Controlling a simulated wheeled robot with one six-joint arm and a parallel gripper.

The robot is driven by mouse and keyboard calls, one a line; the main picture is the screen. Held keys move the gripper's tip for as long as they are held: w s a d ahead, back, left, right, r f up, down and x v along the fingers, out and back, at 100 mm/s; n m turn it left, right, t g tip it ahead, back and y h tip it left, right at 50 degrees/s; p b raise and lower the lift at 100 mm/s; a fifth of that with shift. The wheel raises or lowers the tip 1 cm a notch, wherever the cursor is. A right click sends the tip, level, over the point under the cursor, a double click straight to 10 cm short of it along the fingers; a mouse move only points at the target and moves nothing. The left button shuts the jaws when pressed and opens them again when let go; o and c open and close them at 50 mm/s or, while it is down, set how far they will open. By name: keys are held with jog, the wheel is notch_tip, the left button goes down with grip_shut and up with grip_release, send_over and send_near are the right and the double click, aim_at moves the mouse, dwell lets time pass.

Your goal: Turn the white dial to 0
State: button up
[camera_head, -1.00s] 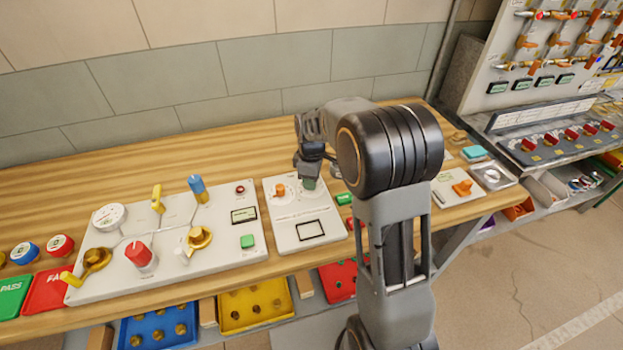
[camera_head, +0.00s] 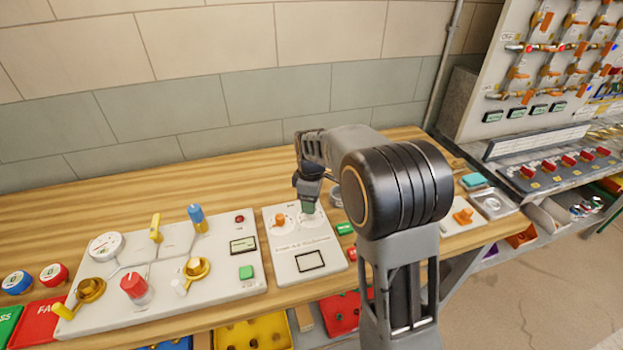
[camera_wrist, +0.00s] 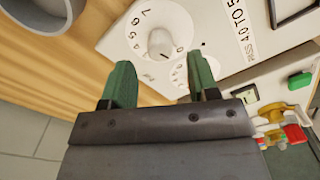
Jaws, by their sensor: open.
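The white dial (camera_wrist: 161,43) is a round knob on a numbered white scale on a small white panel (camera_wrist: 215,20). In the wrist view it sits ahead of my gripper (camera_wrist: 160,80), roughly between the two green fingertips but beyond them. The fingers are apart and hold nothing. In the head view my gripper (camera_head: 308,208) is above the right-hand scale of the panel (camera_head: 290,268) and hides the white dial. An orange knob (camera_head: 281,219) stands on the scale to its left. I cannot read exactly which number the white dial points to.
A larger white panel (camera_head: 215,280) with a gauge, valves and levers lies to the left. A green block (camera_head: 345,228) and a dark round container (camera_wrist: 45,10) are close to the small panel. The bench behind is clear.

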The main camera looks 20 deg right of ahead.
notch_tip(320, 180, up, 10)
jog(key=shift+r, duration=0.15)
jog(key=shift+w, duration=0.1)
dwell(0.6)
jog(key=s+f+m+t, duration=0.2)
jog(key=s+m, duration=0.4)
jog(key=s, duration=0.4)
jog(key=s+f+m+t, duration=0.2)
jog(key=s+m, duration=0.4)
jog(key=s, duration=0.4)
jog(key=shift+a, duration=0.15)
jog(key=shift+f, duration=0.1)
jog(key=shift+c, duration=0.5)
